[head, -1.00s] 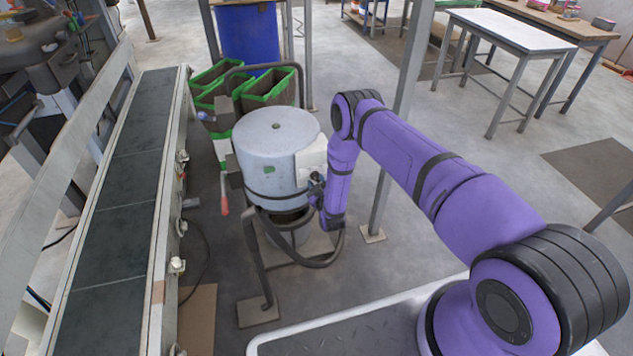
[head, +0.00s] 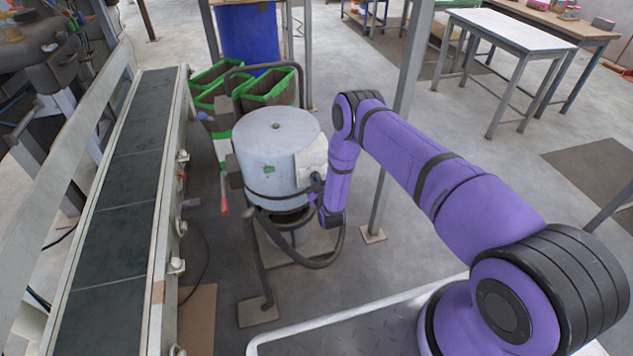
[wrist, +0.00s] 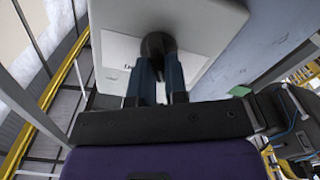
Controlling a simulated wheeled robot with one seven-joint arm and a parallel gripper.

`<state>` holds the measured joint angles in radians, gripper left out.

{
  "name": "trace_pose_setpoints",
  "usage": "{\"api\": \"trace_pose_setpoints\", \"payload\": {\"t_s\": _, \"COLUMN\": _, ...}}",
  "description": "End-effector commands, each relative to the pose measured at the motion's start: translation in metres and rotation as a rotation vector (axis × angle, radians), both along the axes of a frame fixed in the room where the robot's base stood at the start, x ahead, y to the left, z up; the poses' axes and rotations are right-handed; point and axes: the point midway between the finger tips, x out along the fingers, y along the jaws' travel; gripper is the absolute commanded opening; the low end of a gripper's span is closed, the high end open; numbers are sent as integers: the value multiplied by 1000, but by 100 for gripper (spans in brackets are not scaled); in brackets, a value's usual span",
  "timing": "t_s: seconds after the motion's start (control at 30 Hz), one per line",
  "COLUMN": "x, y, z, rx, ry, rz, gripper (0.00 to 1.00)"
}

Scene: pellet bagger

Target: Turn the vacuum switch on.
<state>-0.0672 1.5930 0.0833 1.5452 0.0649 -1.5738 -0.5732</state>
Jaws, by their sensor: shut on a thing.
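The vacuum switch is a round black knob (wrist: 157,44) on a pale grey box with a white label (wrist: 116,52), in the wrist view. My gripper (wrist: 159,70) has its two blue-grey fingers shut on the knob, one on each side. The label's text is mostly hidden or too small to read. In the head view my gripper (head: 318,184) is at the right side of the pale drum (head: 272,150), by the light box (head: 314,158) mounted there. The knob itself cannot be made out in that view.
A conveyor (head: 120,200) runs along the left. Green-rimmed bins (head: 270,88) and a blue barrel (head: 248,35) stand behind the drum. A dark hose (head: 310,262) curves below it. A grey post (head: 385,190) rises just right of my forearm.

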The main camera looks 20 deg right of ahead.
Motion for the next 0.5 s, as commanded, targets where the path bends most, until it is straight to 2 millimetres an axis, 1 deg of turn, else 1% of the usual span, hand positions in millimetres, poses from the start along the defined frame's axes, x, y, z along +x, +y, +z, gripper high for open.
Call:
{"api": "trace_pose_setpoints", "payload": {"t_s": 0.27, "x": 0, "y": -2, "z": 0, "rx": 158, "ry": 1, "rz": -2, "gripper": 0}}
{"api": "trace_pose_setpoints", "payload": {"t_s": 0.5, "x": -1, "y": -4, "z": 0, "rx": 379, "ry": 2, "rz": -3, "gripper": 0}}
